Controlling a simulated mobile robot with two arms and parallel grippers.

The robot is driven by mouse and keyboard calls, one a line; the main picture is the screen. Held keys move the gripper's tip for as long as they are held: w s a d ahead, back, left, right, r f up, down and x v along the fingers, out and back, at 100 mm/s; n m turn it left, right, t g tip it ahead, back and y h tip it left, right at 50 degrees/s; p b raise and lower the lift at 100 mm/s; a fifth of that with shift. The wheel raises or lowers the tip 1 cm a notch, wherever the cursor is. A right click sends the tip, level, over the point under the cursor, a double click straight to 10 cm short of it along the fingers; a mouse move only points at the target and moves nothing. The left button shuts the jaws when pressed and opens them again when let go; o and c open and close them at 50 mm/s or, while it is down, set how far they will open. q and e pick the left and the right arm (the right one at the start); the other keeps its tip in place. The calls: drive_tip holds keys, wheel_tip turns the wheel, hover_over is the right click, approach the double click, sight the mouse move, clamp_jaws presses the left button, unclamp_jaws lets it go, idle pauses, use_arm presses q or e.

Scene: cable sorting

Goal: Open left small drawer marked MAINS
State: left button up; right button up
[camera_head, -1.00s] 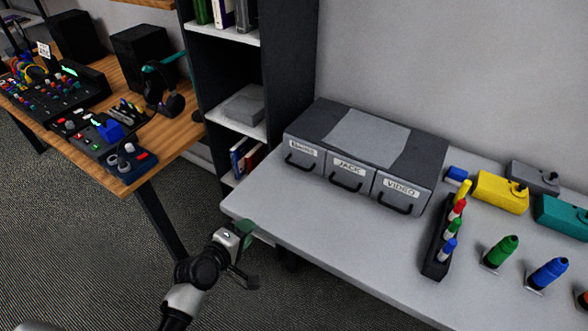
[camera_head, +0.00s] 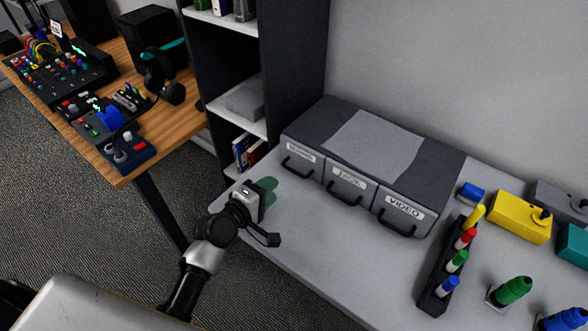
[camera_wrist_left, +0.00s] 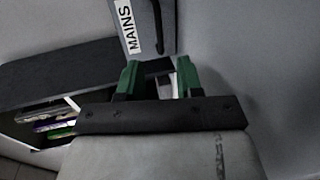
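The MAINS drawer (camera_head: 301,155) is the leftmost of three grey drawers in a low cabinet (camera_head: 320,119) on the table. Its front looks flush with the others, so it appears shut. Its black handle (camera_head: 297,168) hangs below a label too blurred to read in the head view. In the left wrist view the MAINS label (camera_wrist_left: 128,26) reads clearly at the top, with the dark handle (camera_wrist_left: 157,27) beside it. My left gripper (camera_head: 268,187) is left of and below the handle, apart from it. Its green fingers (camera_wrist_left: 160,76) are spread, with no held object visible. My right gripper is not in view.
The JACK drawer (camera_head: 350,184) and VIDEO drawer (camera_head: 401,208) adjoin on the right. A dark shelf unit (camera_head: 296,65) stands behind the table's left end. A rack of coloured markers (camera_head: 442,272) stands right of the cabinet. The tabletop (camera_head: 340,255) before the drawers is clear.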

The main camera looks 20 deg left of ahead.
use_arm(q)
drive_tip(key=x, duration=0.4)
drive_tip(key=shift+w+d, duration=0.1)
drive_tip(key=shift+w, duration=0.25)
drive_tip(key=x, duration=0.2)
drive_tip(key=shift+w+d+f, duration=0.1)
drive_tip(key=shift+w, duration=0.2)
drive_tip(key=shift+w+d+f, duration=0.15)
drive_tip(key=shift+w+d, duration=0.1)
drive_tip(key=shift+w, duration=0.3)
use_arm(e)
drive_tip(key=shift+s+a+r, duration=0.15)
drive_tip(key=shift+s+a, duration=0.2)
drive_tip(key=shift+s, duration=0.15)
use_arm(q)
drive_tip(key=shift+c, duration=0.3)
clamp_jaws()
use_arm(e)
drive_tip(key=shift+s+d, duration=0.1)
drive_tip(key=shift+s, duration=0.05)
